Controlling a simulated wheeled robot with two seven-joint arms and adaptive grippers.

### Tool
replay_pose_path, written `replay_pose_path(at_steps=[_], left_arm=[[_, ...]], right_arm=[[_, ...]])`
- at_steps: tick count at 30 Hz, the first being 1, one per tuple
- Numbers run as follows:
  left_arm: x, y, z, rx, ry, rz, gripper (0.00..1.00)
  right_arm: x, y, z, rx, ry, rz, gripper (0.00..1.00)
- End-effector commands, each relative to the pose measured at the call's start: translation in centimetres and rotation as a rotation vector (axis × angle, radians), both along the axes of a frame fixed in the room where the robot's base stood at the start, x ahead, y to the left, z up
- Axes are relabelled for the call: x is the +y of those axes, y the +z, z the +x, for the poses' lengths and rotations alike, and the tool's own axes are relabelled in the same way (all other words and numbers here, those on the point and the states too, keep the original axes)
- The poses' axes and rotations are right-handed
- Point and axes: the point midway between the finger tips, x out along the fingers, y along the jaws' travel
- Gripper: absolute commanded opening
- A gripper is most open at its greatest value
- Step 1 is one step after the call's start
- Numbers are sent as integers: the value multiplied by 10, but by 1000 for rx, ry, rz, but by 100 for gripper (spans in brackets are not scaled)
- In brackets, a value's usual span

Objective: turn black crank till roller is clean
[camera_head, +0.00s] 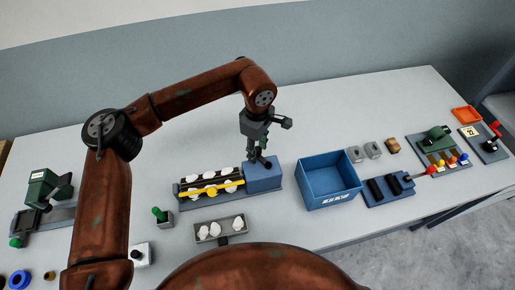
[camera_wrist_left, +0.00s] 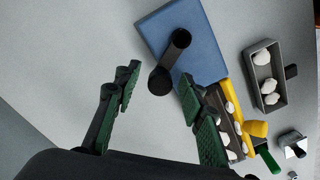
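The black crank (camera_wrist_left: 176,52) sits on a blue box (camera_wrist_left: 205,48) and shows best in the left wrist view. My left gripper (camera_wrist_left: 160,92) is open, its green-padded fingers apart on either side of the crank's near, knob-like end; I see no contact. In the head view the left gripper (camera_head: 257,150) hangs over the blue box (camera_head: 263,177), partly covering the crank. The black roller (camera_head: 210,181) lies left of the box, with several white fluff lumps along it and a yellow bar (camera_head: 212,189) in front. My right gripper is not in view.
A grey tray (camera_head: 220,239) with white lumps stands in front of the roller. A blue bin (camera_head: 329,181) is right of the box. A green-handled tool in a small holder (camera_head: 163,215) stands left. Other fixtures (camera_head: 434,142) fill the table's right side.

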Motion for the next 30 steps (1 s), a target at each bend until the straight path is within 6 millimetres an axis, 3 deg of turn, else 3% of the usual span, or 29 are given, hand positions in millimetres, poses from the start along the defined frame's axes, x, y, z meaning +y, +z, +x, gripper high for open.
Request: replay_pose_path(at_steps=[10, 21, 30], left_arm=[[0, 12, 1, -2, 1, 0, 37], [0, 85, 1, -2, 0, -2, 37], [0, 118, 0, 0, 1, 0, 37]], right_arm=[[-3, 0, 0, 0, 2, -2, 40], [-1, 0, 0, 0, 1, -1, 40], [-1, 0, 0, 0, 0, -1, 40]])
